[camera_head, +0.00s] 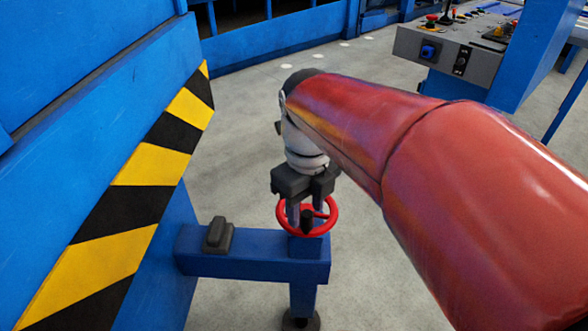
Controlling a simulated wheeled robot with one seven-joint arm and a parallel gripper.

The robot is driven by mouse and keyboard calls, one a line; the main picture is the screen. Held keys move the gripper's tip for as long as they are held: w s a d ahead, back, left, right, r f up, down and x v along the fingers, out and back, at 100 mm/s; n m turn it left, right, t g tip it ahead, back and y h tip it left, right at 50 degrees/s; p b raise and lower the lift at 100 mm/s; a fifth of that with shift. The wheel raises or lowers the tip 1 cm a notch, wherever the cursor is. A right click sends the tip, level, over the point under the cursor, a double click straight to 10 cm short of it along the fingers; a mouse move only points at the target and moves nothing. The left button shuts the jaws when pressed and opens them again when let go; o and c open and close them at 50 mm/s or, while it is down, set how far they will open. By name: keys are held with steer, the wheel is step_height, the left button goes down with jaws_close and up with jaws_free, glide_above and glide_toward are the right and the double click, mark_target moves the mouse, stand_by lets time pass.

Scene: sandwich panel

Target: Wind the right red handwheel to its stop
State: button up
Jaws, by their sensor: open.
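A red handwheel (334,222) sits at the right part of a blue beam, above a blue leg, in the lower middle of the head view. A dark handle or knob stands up in front of its hub. My gripper (306,202) points down at the wheel, with its two fingers at the wheel's upper middle. The fingers look spread apart. I cannot tell whether they touch the rim. The gripper body and fingers hide the back part of the wheel.
A blue beam (250,264) carries the wheel and a small dark block (218,236). A blue panel with a yellow-black striped edge (120,210) stands close on the left. A grey control console (445,50) is at the back right. My red arm covers the right side.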

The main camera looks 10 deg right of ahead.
steer(key=shift+r, duration=2.4)
steer(key=n, duration=0.1)
steer(key=s+d+n, duration=0.1)
steer(key=n, duration=0.1)
steer(key=shift+f+t, duration=0.2)
steer(key=shift+t, duration=0.1)
steer(key=s+d+f+n+t, duration=0.2)
steer(key=s+d+n, duration=0.1)
steer(key=n, duration=1)
steer(key=s+d+f+n+t, duration=0.2)
steer(key=s+d+n+t, duration=0.1)
steer(key=n, duration=1)
steer(key=shift+s+d+f, duration=0.15)
steer(key=shift+d+f, duration=0.1)
steer(key=shift+d, duration=0.1)
steer(key=shift+c, duration=0.6)
steer(key=shift+a+n, duration=0.1)
steer(key=shift+n, duration=0.2)
